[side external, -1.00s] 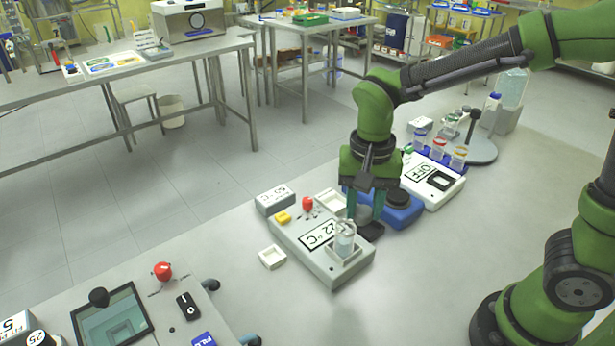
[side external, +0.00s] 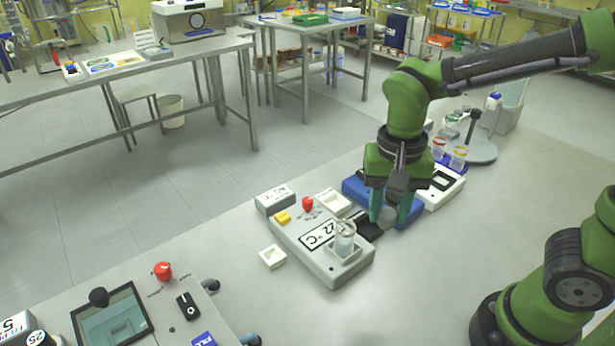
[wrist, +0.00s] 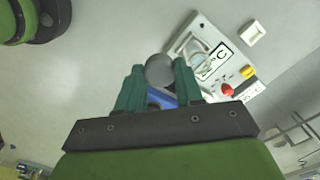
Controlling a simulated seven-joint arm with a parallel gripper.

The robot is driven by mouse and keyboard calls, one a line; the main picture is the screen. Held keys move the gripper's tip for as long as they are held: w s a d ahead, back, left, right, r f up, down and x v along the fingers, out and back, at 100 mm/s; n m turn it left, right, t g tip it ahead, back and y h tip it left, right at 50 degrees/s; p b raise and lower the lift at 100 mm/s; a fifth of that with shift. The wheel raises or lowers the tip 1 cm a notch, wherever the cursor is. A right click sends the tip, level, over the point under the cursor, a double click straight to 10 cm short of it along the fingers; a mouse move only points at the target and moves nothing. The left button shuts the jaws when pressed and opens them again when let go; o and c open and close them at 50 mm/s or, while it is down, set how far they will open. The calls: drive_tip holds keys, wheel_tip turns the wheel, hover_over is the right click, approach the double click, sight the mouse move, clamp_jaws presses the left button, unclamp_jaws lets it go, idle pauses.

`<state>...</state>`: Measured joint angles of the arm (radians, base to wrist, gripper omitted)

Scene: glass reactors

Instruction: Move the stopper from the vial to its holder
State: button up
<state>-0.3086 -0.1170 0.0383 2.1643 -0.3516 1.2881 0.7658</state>
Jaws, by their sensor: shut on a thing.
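My gripper (side external: 391,219) is shut on a grey round stopper (wrist: 159,70), held between the two green fingertips. The stopper also shows between the fingers in the side view (side external: 387,216). In the wrist view the device (wrist: 200,48) lies right of the stopper. I cannot tell which part is the stopper's holder.
A blue device (side external: 354,189) is behind my gripper, with a white device (side external: 450,182) and small coloured-lid jars (side external: 459,157) farther right.

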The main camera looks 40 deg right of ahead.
drive_tip(key=shift+w+a+f, duration=2)
drive_tip(key=shift+w+f, duration=0.05)
drive_tip(key=shift+w, duration=0.9)
drive_tip(key=shift+w+a+f, duration=1.95)
drive_tip(key=shift+w+f, duration=0.15)
drive_tip(key=shift+w, duration=0.85)
drive_tip(key=shift+w+a+f, duration=2)
drive_tip(key=shift+w+f, duration=0.05)
drive_tip(key=shift+w, duration=0.9)
drive_tip(key=shift+f, duration=0.8)
drive_tip(key=shift+f, duration=0.3)
drive_tip(key=shift+f, duration=0.45)
drive_tip(key=o, duration=1.4)
